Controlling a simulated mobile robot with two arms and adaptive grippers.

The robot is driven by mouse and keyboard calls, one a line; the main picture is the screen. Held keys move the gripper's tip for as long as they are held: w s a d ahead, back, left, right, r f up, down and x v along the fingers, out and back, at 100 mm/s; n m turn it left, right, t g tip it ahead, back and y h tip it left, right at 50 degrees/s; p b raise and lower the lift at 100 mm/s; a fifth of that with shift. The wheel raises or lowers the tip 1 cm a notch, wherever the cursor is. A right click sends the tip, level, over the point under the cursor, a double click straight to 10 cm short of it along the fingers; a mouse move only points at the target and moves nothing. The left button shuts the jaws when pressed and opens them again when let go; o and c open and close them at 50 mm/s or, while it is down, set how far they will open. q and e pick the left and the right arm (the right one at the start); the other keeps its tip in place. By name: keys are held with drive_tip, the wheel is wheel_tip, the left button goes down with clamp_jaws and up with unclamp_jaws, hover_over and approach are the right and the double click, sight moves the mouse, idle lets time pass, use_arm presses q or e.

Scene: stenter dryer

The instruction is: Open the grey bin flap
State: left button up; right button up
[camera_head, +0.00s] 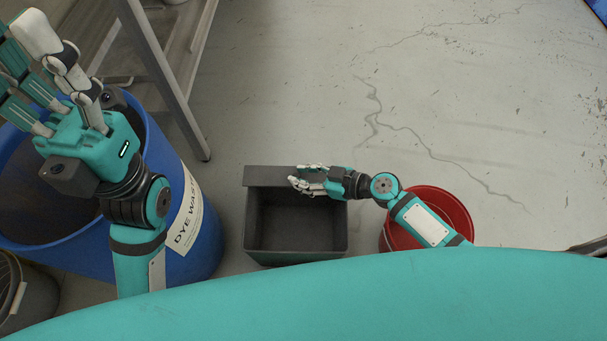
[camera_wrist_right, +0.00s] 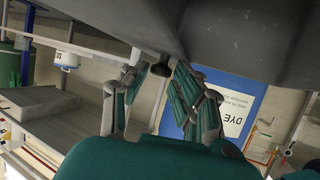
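The grey bin (camera_head: 246,222) stands on the floor in the middle of the head view. Its inside is visible and looks empty. Its flap (camera_head: 265,176) shows as a grey strip along the far edge, seen nearly edge-on. My right gripper (camera_head: 300,181) is at the right part of the flap, fingers pointing left; I cannot tell if it touches. In the right wrist view, a large grey surface (camera_wrist_right: 250,40) fills the top, close to the fingers. The right fingers (camera_wrist_right: 158,95) are apart with nothing between them. My left gripper (camera_head: 60,75) is open and empty, above the blue drum.
The blue drum (camera_head: 205,235) labelled dye waste stands left of the bin. A red bucket (camera_head: 455,210) stands right, partly under my right forearm. A grey bucket (camera_head: 35,300) is at the lower left. A metal frame leg (camera_head: 175,95) stands behind. Floor beyond the bin is clear.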

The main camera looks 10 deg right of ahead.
clamp_jaws()
